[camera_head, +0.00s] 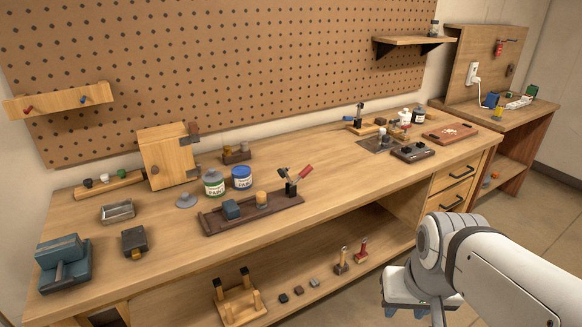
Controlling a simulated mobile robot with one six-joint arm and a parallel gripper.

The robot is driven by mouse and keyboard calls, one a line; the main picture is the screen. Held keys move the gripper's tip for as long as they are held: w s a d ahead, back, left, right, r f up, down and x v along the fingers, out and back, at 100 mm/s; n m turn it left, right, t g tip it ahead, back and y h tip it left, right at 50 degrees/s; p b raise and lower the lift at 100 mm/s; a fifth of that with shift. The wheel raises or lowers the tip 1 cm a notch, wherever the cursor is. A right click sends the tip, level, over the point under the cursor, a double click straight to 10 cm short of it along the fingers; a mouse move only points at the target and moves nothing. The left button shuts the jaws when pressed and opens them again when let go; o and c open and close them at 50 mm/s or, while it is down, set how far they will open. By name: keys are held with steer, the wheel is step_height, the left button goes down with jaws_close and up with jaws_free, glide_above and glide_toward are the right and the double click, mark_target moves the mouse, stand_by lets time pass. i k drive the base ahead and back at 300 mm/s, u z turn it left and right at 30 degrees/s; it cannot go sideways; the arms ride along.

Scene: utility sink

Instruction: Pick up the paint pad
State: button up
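No item is clearly marked as the paint pad. A dark grey block with a yellow-brown piece at its front (134,241) lies on the left of the workbench. A larger blue-grey block with a handle-like bar (62,262) lies at the front left corner. A blue-grey block (231,209) sits on a dark wooden tray (215,226). I cannot tell which of these is the pad. My gripper (408,310) hangs in front of the bench at the lower right, far from all three. Its fingers look apart and empty, partly cut off by the bottom edge.
A green-labelled paint can (213,183) and a blue one (242,178) stand behind the tray. A wooden box (167,157) and a metal dish (117,212) are to their left. A small wooden stool (239,304) and small items occupy the lower shelf. The bench's front middle is clear.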

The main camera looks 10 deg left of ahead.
mark_target(261, 195)
steer(key=u, duration=0.15)
steer(key=i, duration=0.7)
steer(key=u, duration=0.5)
steer(key=i, duration=0.6)
steer(key=u, duration=0.05)
